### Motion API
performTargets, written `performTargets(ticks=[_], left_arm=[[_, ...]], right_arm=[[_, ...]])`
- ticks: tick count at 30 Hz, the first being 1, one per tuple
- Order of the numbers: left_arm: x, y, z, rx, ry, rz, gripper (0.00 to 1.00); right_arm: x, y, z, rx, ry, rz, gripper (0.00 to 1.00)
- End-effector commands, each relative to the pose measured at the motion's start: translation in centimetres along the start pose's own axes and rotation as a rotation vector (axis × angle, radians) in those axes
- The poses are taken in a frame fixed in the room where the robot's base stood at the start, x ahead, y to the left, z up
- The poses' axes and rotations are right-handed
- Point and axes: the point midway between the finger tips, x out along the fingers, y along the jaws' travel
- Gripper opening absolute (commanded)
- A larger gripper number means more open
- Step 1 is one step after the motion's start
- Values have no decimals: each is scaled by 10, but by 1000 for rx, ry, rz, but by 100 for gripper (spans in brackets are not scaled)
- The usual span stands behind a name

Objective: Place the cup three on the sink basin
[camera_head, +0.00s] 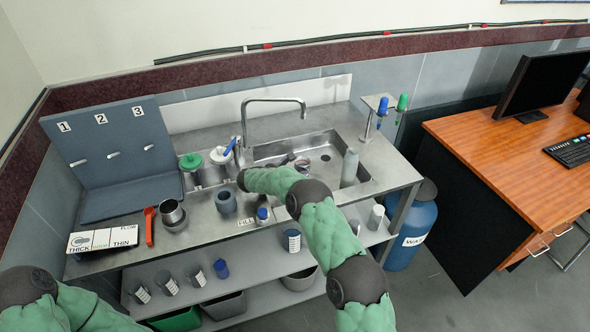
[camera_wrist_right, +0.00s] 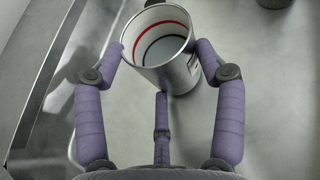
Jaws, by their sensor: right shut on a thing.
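The steel sink basin (camera_head: 322,148) is set into the counter. My right arm reaches over its near edge. My right gripper (camera_wrist_right: 160,55) is shut on a metal cup (camera_wrist_right: 165,48) with a red ring inside its rim, which I take to be cup three. One purple finger is on each side of the cup and a third is below it in the picture. In the head view the cup (camera_head: 302,165) shows only partly behind my arm, over the basin; I cannot tell whether it touches the basin floor. My left gripper is out of view.
A pale bottle (camera_head: 349,168) stands in the basin's right side, and the faucet (camera_head: 272,101) arches behind. Several cups are on the shelf (camera_head: 255,262) below.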

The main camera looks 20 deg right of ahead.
Motion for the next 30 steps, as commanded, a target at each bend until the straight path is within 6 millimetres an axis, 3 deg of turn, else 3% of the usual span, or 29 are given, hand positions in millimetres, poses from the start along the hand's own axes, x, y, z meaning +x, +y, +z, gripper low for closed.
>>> performTargets(ticks=[27, 28, 30], left_arm=[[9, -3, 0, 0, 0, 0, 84], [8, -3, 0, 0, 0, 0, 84], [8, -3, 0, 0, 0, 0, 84]], right_arm=[[5, 2, -10, 1, -2, 0, 14], [5, 2, -10, 1, -2, 0, 79], [5, 2, -10, 1, -2, 0, 98]])
